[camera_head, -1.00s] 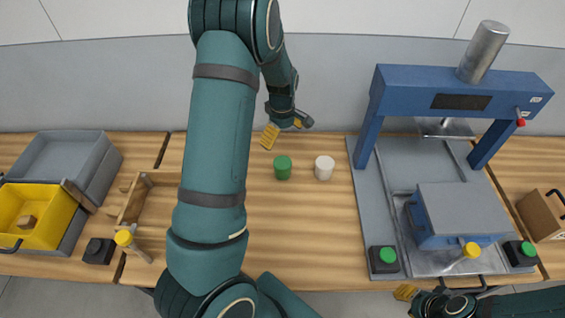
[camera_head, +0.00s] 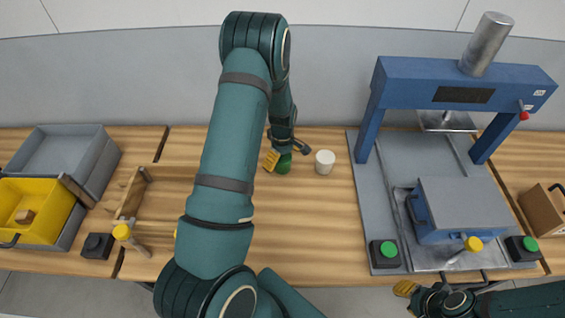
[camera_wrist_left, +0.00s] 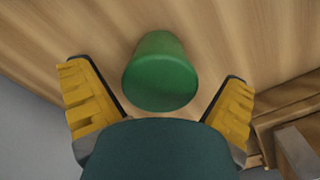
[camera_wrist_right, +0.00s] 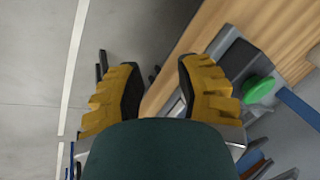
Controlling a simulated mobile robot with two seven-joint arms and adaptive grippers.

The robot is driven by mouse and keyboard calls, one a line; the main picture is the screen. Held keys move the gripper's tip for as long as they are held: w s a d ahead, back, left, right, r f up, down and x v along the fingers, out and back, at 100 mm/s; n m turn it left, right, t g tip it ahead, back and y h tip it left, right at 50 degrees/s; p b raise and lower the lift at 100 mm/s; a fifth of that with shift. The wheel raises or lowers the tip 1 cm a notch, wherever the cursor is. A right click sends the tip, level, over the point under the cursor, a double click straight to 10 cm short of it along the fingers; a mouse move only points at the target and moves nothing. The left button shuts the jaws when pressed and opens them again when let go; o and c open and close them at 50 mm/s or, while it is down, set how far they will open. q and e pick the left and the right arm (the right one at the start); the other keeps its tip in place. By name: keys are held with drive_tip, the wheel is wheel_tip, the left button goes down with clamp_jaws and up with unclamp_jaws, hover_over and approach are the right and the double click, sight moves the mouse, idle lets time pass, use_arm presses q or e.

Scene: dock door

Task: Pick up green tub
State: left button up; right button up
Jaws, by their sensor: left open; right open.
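The green tub (camera_head: 284,164) stands on the wooden table, partly hidden by my left gripper in the head view. In the left wrist view the green tub (camera_wrist_left: 160,72) shows ahead of and between the two yellow fingers, with gaps on both sides. My left gripper (camera_head: 285,155) is open at the tub; it also shows open in the left wrist view (camera_wrist_left: 157,95). My right gripper (camera_head: 418,292) is open and empty at the table's front edge, by the press; it also shows in the right wrist view (camera_wrist_right: 160,88).
A white tub (camera_head: 325,162) stands close to the right of the green tub. A blue press (camera_head: 460,85) with a grey-blue box (camera_head: 465,205) fills the right. A wooden tray (camera_head: 170,205), yellow bin (camera_head: 35,210) and grey bin (camera_head: 95,150) are at left.

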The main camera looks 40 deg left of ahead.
use_arm(q)
drive_tip(key=shift+f, duration=0.35)
drive_tip(key=c, duration=1.3)
drive_tip(key=shift+r, duration=0.1)
drive_tip(key=shift+c, duration=0.2)
